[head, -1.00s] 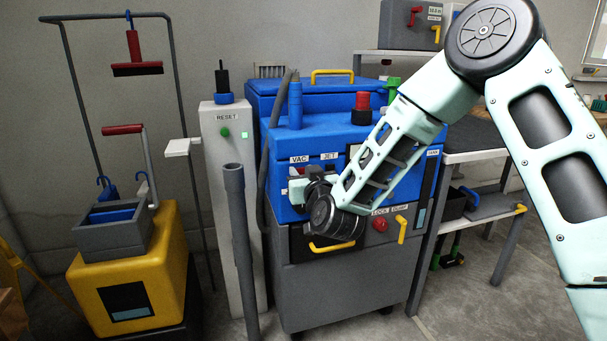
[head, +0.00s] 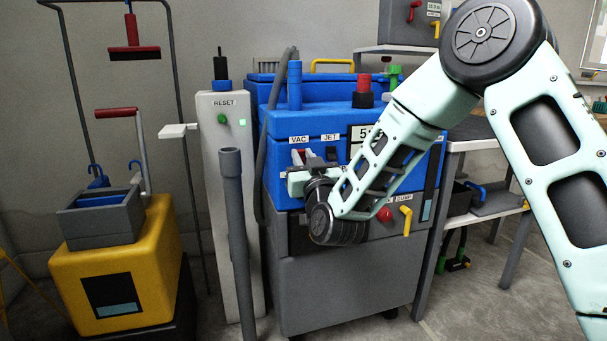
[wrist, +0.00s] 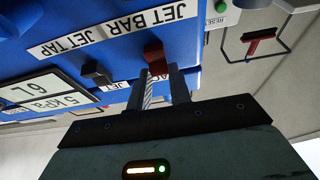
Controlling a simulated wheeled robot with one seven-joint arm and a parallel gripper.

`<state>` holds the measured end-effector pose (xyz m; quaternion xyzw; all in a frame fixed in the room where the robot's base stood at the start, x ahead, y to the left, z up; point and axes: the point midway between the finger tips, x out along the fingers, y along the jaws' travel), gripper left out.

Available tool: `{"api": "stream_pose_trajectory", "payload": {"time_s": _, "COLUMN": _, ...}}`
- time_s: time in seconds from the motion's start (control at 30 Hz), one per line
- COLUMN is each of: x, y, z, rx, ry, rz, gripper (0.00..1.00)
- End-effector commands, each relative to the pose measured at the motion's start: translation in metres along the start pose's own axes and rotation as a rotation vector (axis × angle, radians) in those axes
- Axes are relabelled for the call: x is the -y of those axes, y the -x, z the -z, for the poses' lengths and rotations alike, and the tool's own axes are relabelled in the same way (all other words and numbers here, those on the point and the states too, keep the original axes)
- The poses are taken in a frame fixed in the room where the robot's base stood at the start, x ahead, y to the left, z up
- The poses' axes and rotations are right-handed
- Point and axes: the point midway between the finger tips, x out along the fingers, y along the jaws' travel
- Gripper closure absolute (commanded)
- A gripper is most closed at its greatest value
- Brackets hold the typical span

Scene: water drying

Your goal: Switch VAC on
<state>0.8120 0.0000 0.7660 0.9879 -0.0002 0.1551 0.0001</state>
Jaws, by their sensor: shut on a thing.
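The blue machine (head: 400,150) carries a VAC label (head: 299,140) on its front, with a red switch (head: 298,156) under it. My gripper (head: 296,178) is at the panel just below that label. In the wrist view, which shows the panel upside down, my gripper (wrist: 163,80) is shut on the red switch (wrist: 154,57) at its fingertips. The fingers hide part of the switch, and its exact position is hard to tell.
A black switch (head: 331,153) under the JET label (head: 330,137) is close to the right of my gripper. A red knob (head: 385,214) and yellow handle (head: 406,218) are lower right. A grey upright pipe (head: 236,240) and RESET post (head: 226,200) stand at left.

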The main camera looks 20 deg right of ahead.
Motion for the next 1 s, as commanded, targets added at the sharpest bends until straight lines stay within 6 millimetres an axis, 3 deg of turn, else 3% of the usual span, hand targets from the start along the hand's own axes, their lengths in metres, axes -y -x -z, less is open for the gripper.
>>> {"api": "stream_pose_trajectory", "payload": {"time_s": 0.03, "x": 0.0003, "y": 0.0024, "z": -0.0078, "rx": -0.025, "ry": 0.001, "rz": 0.001, "gripper": 1.00}}
{"api": "stream_pose_trajectory", "payload": {"time_s": 0.67, "x": -0.0002, "y": 0.0020, "z": -0.0037, "rx": -0.122, "ry": 0.000, "rz": 0.000, "gripper": 1.00}}
{"api": "stream_pose_trajectory", "payload": {"time_s": 0.7, "x": -0.0002, "y": 0.0020, "z": -0.0037, "rx": -0.122, "ry": 0.000, "rz": 0.000, "gripper": 0.77}}
{"api": "stream_pose_trajectory", "payload": {"time_s": 0.77, "x": -0.0002, "y": 0.0020, "z": -0.0038, "rx": -0.122, "ry": 0.000, "rz": 0.000, "gripper": 0.61}}
{"api": "stream_pose_trajectory", "payload": {"time_s": 1.0, "x": -0.0001, "y": 0.0021, "z": -0.0039, "rx": -0.121, "ry": 0.000, "rz": 0.000, "gripper": 0.58}}
